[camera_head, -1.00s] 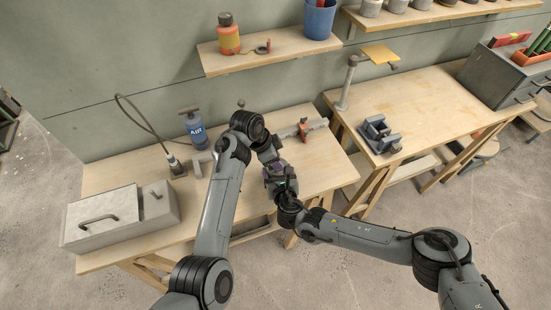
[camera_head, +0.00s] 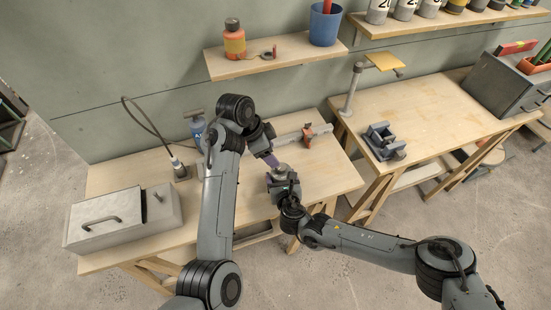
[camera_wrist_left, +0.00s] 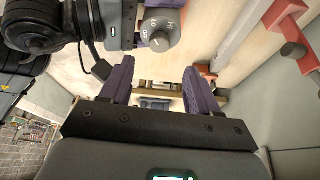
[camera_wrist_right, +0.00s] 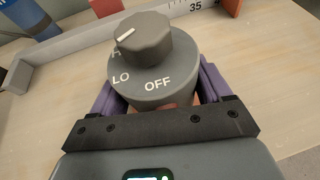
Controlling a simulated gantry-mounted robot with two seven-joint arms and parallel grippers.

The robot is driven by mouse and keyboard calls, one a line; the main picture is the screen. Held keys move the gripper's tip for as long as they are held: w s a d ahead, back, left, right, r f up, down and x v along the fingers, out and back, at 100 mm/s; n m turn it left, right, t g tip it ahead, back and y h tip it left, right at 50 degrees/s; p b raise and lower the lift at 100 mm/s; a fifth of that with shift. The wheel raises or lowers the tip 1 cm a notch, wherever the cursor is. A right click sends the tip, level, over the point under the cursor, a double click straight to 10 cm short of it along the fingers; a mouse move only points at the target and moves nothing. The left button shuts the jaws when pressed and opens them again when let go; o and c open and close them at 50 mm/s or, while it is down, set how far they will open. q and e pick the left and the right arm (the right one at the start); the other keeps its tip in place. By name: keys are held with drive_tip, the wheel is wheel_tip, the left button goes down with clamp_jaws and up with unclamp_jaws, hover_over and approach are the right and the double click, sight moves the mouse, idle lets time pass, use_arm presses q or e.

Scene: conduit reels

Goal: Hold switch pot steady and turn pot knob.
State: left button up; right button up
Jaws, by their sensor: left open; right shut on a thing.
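The switch pot (camera_wrist_right: 150,88) is a round grey body marked LO and OFF, with a faceted grey knob (camera_wrist_right: 145,38) on top bearing a white pointer line. My right gripper (camera_head: 281,178) is shut on the pot's body; its purple fingers sit on both sides of it in the right wrist view. The pot also shows at the top of the left wrist view (camera_wrist_left: 160,32). My left gripper (camera_wrist_left: 158,80) is open and empty, its purple fingers apart and clear of the knob. In the head view it is above and left of the pot (camera_head: 282,168).
A long grey rail with an orange clamp (camera_head: 307,136) lies behind the pot on the bench (camera_head: 325,178). A grey metal box (camera_head: 122,220) stands at the left, with a blue air bottle (camera_head: 197,128) behind. A second bench with a grey vise (camera_head: 384,142) is at the right.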

use_arm(q)
drive_tip(key=shift+v, duration=2.05)
use_arm(e)
drive_tip(key=o, duration=1.1)
